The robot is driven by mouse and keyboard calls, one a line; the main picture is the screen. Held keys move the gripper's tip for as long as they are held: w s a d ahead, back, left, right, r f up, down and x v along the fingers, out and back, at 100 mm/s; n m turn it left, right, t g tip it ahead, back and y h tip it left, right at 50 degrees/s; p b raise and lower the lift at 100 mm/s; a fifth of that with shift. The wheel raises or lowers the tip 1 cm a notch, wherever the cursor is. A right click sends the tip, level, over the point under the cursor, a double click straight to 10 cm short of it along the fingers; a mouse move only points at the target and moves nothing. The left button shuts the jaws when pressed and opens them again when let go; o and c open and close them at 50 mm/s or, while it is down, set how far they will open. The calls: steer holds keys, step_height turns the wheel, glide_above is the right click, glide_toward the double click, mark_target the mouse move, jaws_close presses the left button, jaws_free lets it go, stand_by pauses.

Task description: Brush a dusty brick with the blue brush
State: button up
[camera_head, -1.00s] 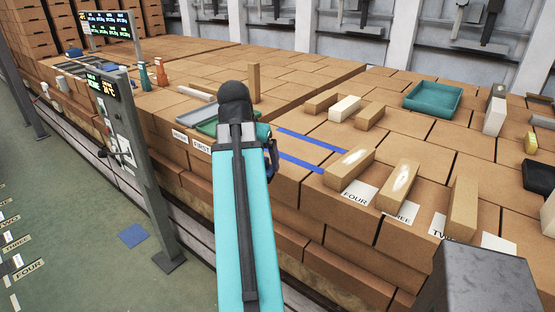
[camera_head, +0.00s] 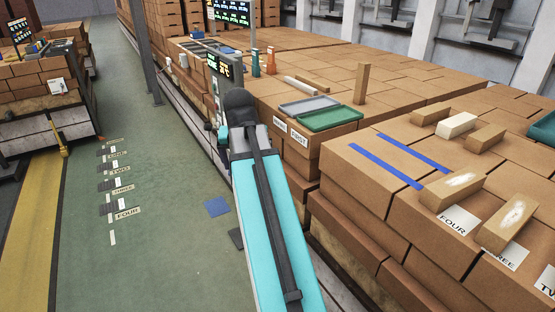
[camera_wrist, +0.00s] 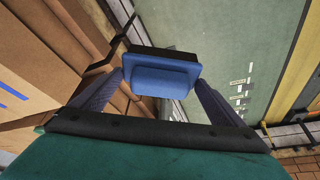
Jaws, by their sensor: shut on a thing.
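My gripper (camera_wrist: 160,84) is shut on a blue block-shaped thing with a dark far side, which looks like the blue brush (camera_wrist: 160,78). In the head view my arm hides most of the gripper. A brick with a white dusty patch (camera_head: 453,190) lies by the label FOUR on the stacked-brick bench. A second brick with a white patch (camera_head: 508,222) lies to its right, by the label THREE. Both are to the right of my arm, apart from it.
Two blue strips (camera_head: 388,165) lie left of the dusty bricks. Grey (camera_head: 309,107) and green (camera_head: 332,119) trays sit near the bench edge, with an upright brick (camera_head: 361,83) beside them. A post with a display (camera_head: 222,70) stands left. The green floor (camera_head: 165,230) is mostly open.

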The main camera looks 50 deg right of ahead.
steer(key=w+a+f+n+y, duration=0.1)
steer(key=w+a+n, duration=0.2)
steer(key=a, duration=0.8)
steer(key=w+a+f+n+t+y, duration=0.1)
steer(key=w+a+f+n, duration=0.1)
steer(key=w+a, duration=0.4)
steer(key=w+a+f+n+y+b, duration=0.1)
steer(key=w+a+n, duration=0.3)
steer(key=a, duration=1.2)
steer(key=shift+w+f, duration=0.25)
steer(key=shift+w, duration=0.1)
